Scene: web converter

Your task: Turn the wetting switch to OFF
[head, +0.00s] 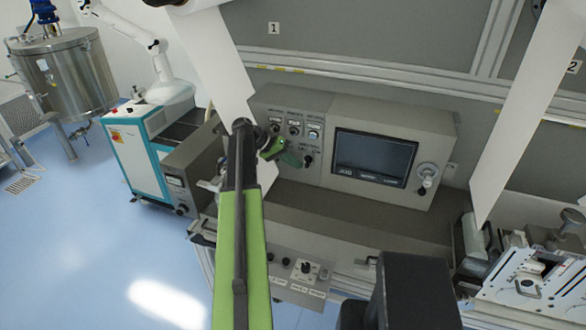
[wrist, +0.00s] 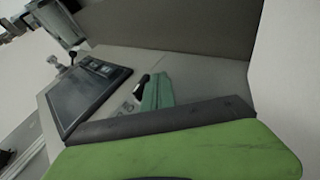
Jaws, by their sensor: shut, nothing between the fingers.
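A grey control box (head: 400,112) stands at the back of the machine, with a small switch panel left of its screen. That panel carries a row of small round switches (head: 294,131) and a black knob (head: 308,160) below them. The labels are too small to read, so I cannot tell which one is the wetting switch. My gripper (head: 288,157) is shut and empty, with its green fingers in front of the panel's lower part, just left of the black knob. In the wrist view, my gripper (wrist: 157,92) is beside a dark knob (wrist: 141,86); I cannot tell whether they touch.
A lower panel with a black rotary knob (head: 306,267) faces forward below the ledge. White web sheets hang at left (head: 217,60) and right (head: 525,110).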

